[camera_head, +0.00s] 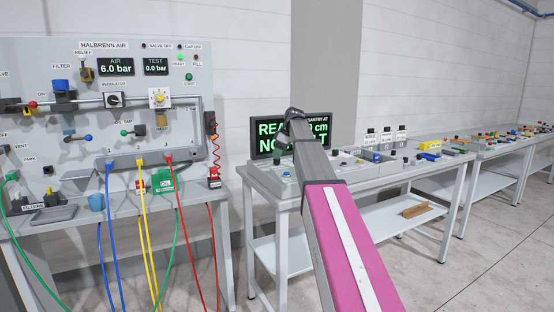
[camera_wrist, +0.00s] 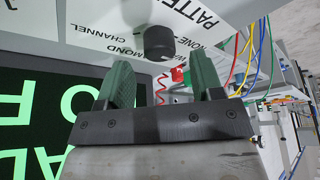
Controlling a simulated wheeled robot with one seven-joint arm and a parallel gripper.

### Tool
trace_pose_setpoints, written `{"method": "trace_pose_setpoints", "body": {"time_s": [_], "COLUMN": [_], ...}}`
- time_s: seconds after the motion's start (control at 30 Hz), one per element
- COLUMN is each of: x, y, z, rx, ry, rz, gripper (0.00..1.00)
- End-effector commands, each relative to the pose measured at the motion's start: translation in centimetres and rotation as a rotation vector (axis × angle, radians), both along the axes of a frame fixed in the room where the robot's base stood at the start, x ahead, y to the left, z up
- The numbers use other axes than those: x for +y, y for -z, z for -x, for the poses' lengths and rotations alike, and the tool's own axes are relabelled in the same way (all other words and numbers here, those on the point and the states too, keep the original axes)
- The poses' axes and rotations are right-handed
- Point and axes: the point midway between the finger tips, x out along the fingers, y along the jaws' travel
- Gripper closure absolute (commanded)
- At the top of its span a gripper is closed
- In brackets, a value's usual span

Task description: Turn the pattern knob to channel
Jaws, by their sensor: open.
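The pattern knob (camera_wrist: 160,43) is a dark round knob on a pale panel in the wrist view. The label plate (camera_wrist: 120,43) beside it reads PATTERN, NONE, DIAMOND and CHANNEL, partly covered by the knob and a finger. I cannot tell which mark the knob points to. My gripper (camera_wrist: 160,62) is open, with its two green fingers spread and the knob showing in the gap between them. The knob looks a little beyond the fingertips, and I see no contact. In the head view my arm hides the knob.
A display with green text (camera_head: 265,138) stands close behind my gripper. The bench (camera_head: 258,178) carries several small controls and labelled blocks. An air panel (camera_head: 60,105) with colored hoses stands at left. More benches run to the right, and the floor at right is clear.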

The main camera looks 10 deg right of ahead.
Motion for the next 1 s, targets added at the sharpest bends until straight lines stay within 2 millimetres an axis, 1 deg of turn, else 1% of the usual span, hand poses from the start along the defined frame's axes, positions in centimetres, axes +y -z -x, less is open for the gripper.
{"method": "trace_pose_setpoints", "body": {"time_s": [0.03,0.1,0.2,0.33,0.57,0.6,0.67,0.7,0.73,0.77,1.0], "x": [0.3,0.5,0.8,0.9,1.0,1.0,1.0,1.0,1.0,1.0,1.0], "y": [0.8,1.5,2.2,2.7,2.7,2.7,2.7,2.7,2.7,2.7,2.7], "z": [-0.1,-0.2,-0.4,-0.5,-0.5,-0.5,-0.5,-0.5,-0.5,-0.5,-0.5], "rx": [0.002,0.002,0.001,0.0,0.0,0.0,0.0,0.001,0.0,0.0,0.001], "ry": [-0.001,0.0,0.001,0.001,0.0,0.0,0.0,0.001,0.0,0.0,0.01], "rz": [0.0,0.0,0.001,0.0,0.001,0.001,0.001,0.001,0.001,0.001,0.0], "gripper": [0.4,0.4,0.4,0.4,0.4,0.43,0.62,0.75,0.85,0.89,0.89]}}
